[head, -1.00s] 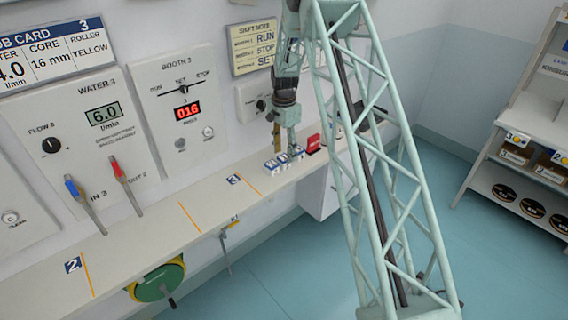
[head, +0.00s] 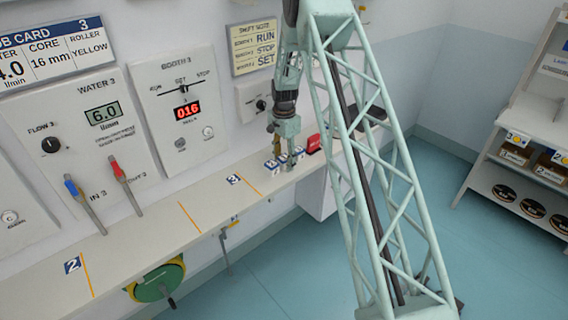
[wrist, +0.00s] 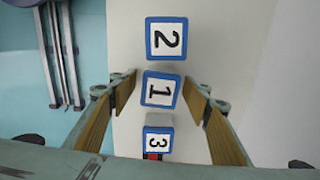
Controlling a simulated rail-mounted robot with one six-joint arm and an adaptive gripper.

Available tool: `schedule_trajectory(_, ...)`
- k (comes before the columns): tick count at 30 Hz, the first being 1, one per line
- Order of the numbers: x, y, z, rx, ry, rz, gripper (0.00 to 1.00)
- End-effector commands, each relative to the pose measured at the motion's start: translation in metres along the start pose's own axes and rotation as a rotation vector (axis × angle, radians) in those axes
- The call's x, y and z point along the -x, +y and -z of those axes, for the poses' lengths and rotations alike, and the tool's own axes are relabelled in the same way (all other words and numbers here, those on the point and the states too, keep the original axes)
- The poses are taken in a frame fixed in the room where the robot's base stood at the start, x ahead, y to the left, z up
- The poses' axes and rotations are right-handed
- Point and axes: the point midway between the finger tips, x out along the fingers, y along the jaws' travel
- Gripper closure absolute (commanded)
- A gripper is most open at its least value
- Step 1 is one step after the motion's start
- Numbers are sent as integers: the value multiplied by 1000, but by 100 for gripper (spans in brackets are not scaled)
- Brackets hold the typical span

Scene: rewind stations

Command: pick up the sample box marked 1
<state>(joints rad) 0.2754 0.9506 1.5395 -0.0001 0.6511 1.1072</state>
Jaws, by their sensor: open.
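The sample box marked 1 (wrist: 159,90) is a small cube with a white face and blue border, the middle of three boxes in a row on the shelf. My gripper (wrist: 160,92) is open, with one brown-padded finger on each side of that box and visible gaps between. The box marked 2 (wrist: 166,38) lies above it in the wrist view, and the box marked 3 (wrist: 157,141) below it. In the head view my gripper (head: 287,153) is down at the row of boxes and partly hides them.
A red object (head: 313,144) stands on the shelf (head: 205,196) just right of the boxes. The wall panels, such as the Booth 3 panel (head: 181,75), rise close behind. The shelf left of the boxes is mostly clear.

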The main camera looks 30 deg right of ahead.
Motion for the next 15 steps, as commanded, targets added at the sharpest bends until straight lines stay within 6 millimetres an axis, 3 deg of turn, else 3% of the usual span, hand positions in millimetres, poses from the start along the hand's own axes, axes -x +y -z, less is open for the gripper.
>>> schedule_trajectory(15,0,0,0,0,0,0,58)
